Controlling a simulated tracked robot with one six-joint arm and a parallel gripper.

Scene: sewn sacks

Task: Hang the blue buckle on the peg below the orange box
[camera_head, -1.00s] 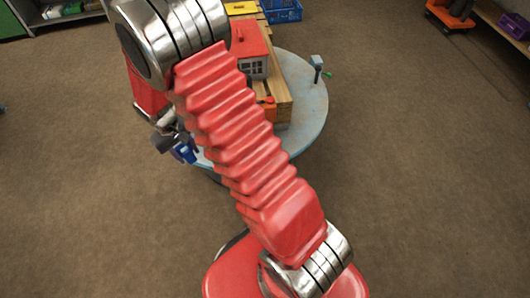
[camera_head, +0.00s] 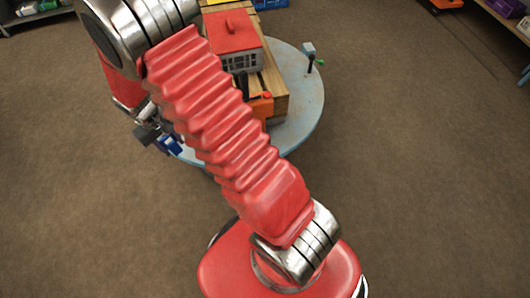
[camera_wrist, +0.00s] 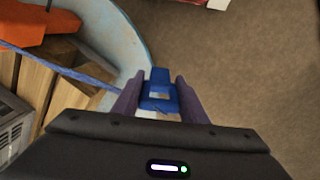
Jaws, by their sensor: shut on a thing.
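The blue buckle (camera_wrist: 159,77) is between the fingertips of my gripper (camera_wrist: 160,103) in the wrist view, and the gripper is shut on it. A thin blue strap (camera_wrist: 60,67) runs from the left edge toward it. In the head view my gripper (camera_head: 155,137) and the blue buckle (camera_head: 171,145) are at the left edge of the round table, partly behind my arm. An orange object (camera_head: 262,104), perhaps the orange box, sits at the wooden pallet's front and shows in the wrist view (camera_wrist: 38,33). I cannot make out a peg below it.
A round blue-grey table (camera_head: 308,112) carries a wooden pallet (camera_head: 275,82) and a red-roofed house (camera_head: 233,35). A small post with a grey head (camera_head: 308,50) stands at the table's right. Bare brown floor surrounds the table. An orange cart (camera_head: 447,5) is far back.

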